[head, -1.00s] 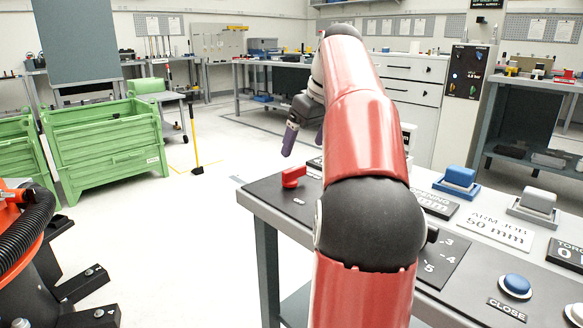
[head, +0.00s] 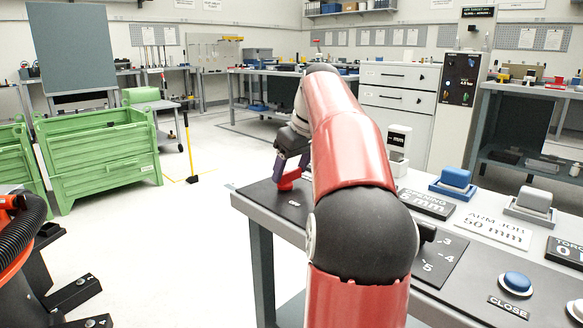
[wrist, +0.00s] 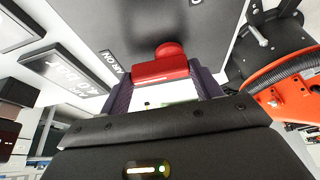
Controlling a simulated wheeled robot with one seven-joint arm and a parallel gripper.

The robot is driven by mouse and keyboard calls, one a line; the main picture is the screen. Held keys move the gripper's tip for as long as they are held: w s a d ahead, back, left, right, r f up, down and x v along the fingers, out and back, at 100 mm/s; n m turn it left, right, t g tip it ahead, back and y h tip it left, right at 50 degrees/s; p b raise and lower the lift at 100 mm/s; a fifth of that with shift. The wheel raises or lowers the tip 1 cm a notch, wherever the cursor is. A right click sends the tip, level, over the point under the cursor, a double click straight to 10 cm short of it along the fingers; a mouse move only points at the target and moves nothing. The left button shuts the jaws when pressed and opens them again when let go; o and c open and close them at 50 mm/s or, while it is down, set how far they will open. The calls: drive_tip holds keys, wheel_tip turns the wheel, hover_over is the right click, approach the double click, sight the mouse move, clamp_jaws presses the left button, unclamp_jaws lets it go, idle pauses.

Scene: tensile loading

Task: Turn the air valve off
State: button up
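The red air valve handle (head: 289,180) sits on the dark panel at the near table's left end, partly hidden behind my gripper in the head view. In the wrist view, the handle (wrist: 160,72) lies crosswise between the fingertips, with its round red hub beyond it. My gripper (wrist: 163,85) has its two dark purple fingers apart, one at each end of the handle. Whether they touch it is unclear. In the head view, my gripper (head: 290,166) points down at the handle. An "AIR ON" label (wrist: 115,66) lies beside the valve.
The table also carries a blue block (head: 456,177), a grey block (head: 534,199), a blue button (head: 516,283) above a "CLOSE" label, and several sign plates. A green crate (head: 103,157) stands on the floor at left. Open floor lies between the crate and table.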

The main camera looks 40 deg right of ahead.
drive_tip(key=c, duration=0.4)
drive_tip(key=shift+c, duration=0.2)
drive_tip(key=shift+r+m, duration=0.1)
drive_tip(key=shift+m, duration=0.2)
drive_tip(key=m, duration=0.1)
drive_tip(key=m+h+p, duration=0.1)
drive_tip(key=m, duration=0.1)
drive_tip(key=shift+s+a+h+p, duration=0.25)
drive_tip(key=shift+h+p, duration=0.05)
drive_tip(key=m+p, duration=0.1)
drive_tip(key=m, duration=0.1)
drive_tip(key=m+g+h+p, duration=0.1)
drive_tip(key=m, duration=0.2)
drive_tip(key=shift+s+a+r+h, duration=0.1)
drive_tip(key=shift+s+a+h, duration=0.1)
drive_tip(key=shift+h, duration=0.1)
drive_tip(key=m, duration=0.1)
drive_tip(key=m+g+p, duration=0.1)
drive_tip(key=m, duration=0.1)
drive_tip(key=m+h+p, duration=0.1)
drive_tip(key=shift+a+m, duration=0.3)
drive_tip(key=shift+a+m+g+h+p, duration=0.2)
drive_tip(key=shift+m+g+p, duration=0.35)
drive_tip(key=shift+m, duration=0.6)
drive_tip(key=shift+a+m+g+h+p, duration=0.15)
drive_tip(key=shift+m+g+p, duration=0.35)
drive_tip(key=shift+m, duration=0.65)
drive_tip(key=o, duration=1)
